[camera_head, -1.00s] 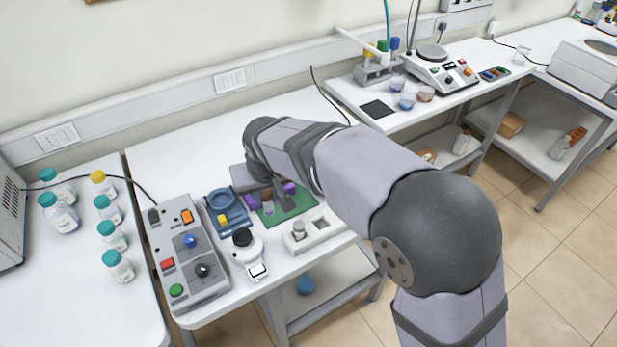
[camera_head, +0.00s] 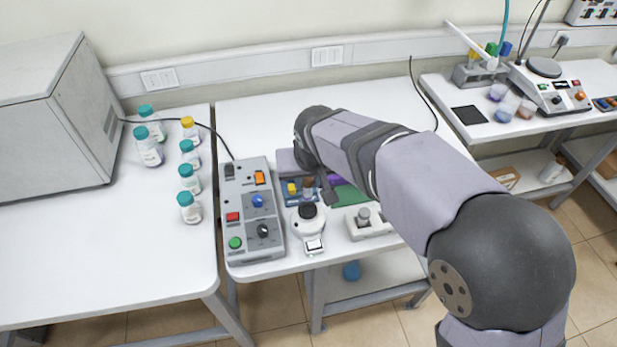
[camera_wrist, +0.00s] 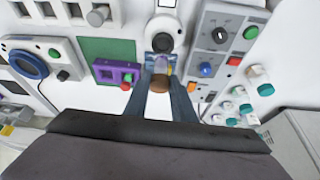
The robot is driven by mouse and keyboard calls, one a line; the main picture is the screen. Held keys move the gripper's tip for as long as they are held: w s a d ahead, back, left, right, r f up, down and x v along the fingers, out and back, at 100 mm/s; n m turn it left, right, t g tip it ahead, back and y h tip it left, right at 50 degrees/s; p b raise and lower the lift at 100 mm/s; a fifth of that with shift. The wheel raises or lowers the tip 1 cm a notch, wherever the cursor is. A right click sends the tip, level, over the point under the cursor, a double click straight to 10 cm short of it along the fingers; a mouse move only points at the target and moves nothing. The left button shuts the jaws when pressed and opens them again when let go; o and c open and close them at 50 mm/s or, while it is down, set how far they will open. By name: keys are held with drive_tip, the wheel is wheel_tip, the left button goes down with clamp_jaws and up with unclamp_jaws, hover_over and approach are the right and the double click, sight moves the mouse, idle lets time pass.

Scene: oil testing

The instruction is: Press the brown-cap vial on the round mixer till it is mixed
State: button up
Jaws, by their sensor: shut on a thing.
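The brown-cap vial (camera_wrist: 160,83) is held between the two fingers of my gripper (camera_wrist: 161,76) in the wrist view. Its brown cap (camera_head: 308,182) also shows in the head view, with my arm partly in front of it. The round mixer (camera_head: 306,222) is white with a black top and stands just in front of the vial in the head view. In the wrist view the mixer (camera_wrist: 163,24) lies straight beyond the vial. The vial appears apart from the black top. My gripper is shut on the vial; its fingers are mostly hidden in the head view.
A grey control box (camera_head: 250,215) with coloured buttons stands left of the mixer. A small grey-white block (camera_head: 368,228) with a knob stands right of it. A blue device with a yellow part (camera_head: 291,188) and a green mat (camera_head: 350,196) lie behind. Several bottles (camera_head: 189,208) stand farther left.

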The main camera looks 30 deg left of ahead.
sight(308, 195)
drive_tip(key=shift+f+b, duration=1.8)
drive_tip(key=shift+f, duration=0.8)
drive_tip(key=shift+f+b, duration=0.35)
drive_tip(key=shift+f, duration=0.15)
idle(1.1)
drive_tip(key=shift+r, duration=0.15)
idle(2.2)
drive_tip(key=shift+r+p, duration=2.8)
drive_tip(key=shift+r, duration=0.6)
